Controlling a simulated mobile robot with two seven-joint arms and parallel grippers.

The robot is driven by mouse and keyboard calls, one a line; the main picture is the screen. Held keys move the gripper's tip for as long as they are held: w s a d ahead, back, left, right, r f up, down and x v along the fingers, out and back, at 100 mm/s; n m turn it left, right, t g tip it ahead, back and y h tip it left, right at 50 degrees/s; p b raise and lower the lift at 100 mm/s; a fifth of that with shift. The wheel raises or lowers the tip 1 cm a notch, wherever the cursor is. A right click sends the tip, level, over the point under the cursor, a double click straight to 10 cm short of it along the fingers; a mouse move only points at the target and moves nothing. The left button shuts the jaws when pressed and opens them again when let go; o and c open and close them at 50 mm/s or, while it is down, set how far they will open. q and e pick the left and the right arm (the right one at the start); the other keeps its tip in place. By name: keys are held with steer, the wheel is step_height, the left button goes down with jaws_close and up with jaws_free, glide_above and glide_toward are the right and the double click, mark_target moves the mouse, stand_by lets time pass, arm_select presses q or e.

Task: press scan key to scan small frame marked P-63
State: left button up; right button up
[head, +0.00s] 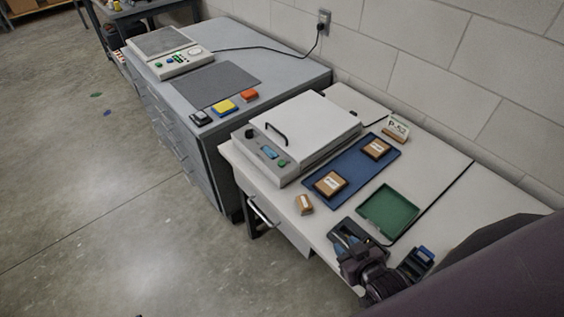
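A flatbed scanner (305,125) with its white lid down and a black handle stands on the white table. Its front panel has a black knob, a small blue screen (268,153) and a green key (282,163). Two small brown frames with white labels, a nearer one (330,184) and a farther one (376,149), lie on a blue tray (352,169); their labels are too small to read. Whether anything lies under the lid is hidden. My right gripper (352,238) is over the table's front right, apart from the scanner; its finger opening is unclear. My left gripper is not in view.
An empty green tray (388,210) lies right of the blue tray. A small brown block (303,204) sits near the front edge. A sign starting with "P" (396,128) stands behind. The grey cabinet (290,72) holds another device (170,55), a mat and small coloured blocks.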

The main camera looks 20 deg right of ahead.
jaws_close()
steer(key=shift+w, duration=0.1)
stand_by(1.4)
